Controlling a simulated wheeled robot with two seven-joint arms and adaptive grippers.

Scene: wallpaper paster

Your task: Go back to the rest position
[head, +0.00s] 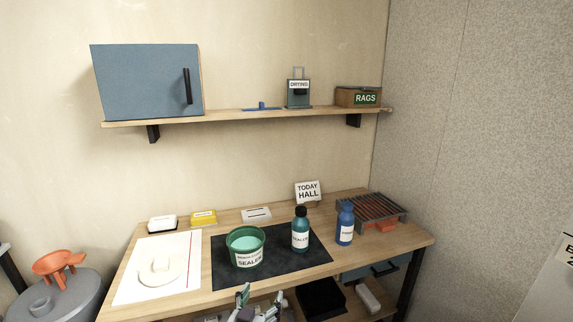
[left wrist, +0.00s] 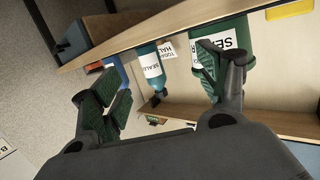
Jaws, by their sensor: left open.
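My left gripper (head: 260,300) shows at the bottom middle of the head view, in front of the workbench's front edge. Its fingers are apart with nothing between them, and it also shows open in the left wrist view (left wrist: 160,82). The green sealer tub (head: 246,247) stands on the dark mat just behind the gripper in the head view. In the left wrist view the tub (left wrist: 225,42) appears behind one finger, and I cannot tell how close they are. My right gripper is not in view.
The workbench (head: 415,242) holds a teal sealer bottle (head: 300,232), a blue bottle (head: 345,225), a white sheet (head: 130,284) and a rack (head: 376,207). A shelf (head: 225,117) with a blue cabinet (head: 145,80) hangs above. A grey drum (head: 60,300) stands at left.

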